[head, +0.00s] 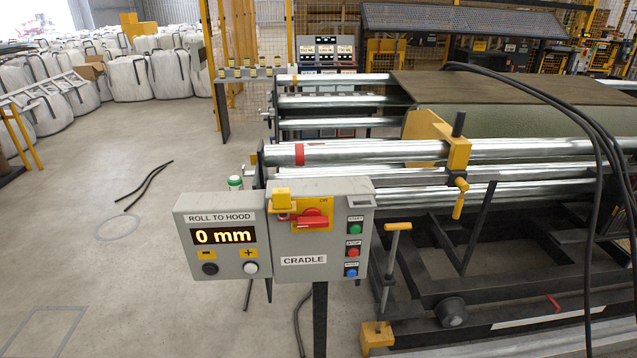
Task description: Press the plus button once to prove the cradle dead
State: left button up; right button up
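The white plus button (250,268) sits under a yellow plus mark on the lower right of the grey ROLL TO HOOD box (182,228). The display (223,236) above it reads 0 mm. A black button (210,269) sits to its left under a yellow minus mark. The adjoining grey CRADLE box (335,262) carries a red rotary switch handle (312,219) on a yellow plate, with a yellow block, perhaps a lock, at its upper left. The cradle (370,152), with its shiny rollers, stands behind and to the right. Neither gripper shows in the head view.
Green (355,229), red (353,254) and blue (351,272) buttons line the CRADLE box's right side. A yellow-handled post (392,255) stands right of it. Black cables (590,120) hang at the right. The concrete floor (120,270) left of the boxes is mostly clear.

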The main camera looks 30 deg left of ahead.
aim_at(249, 268)
jog(key=u, duration=1.45)
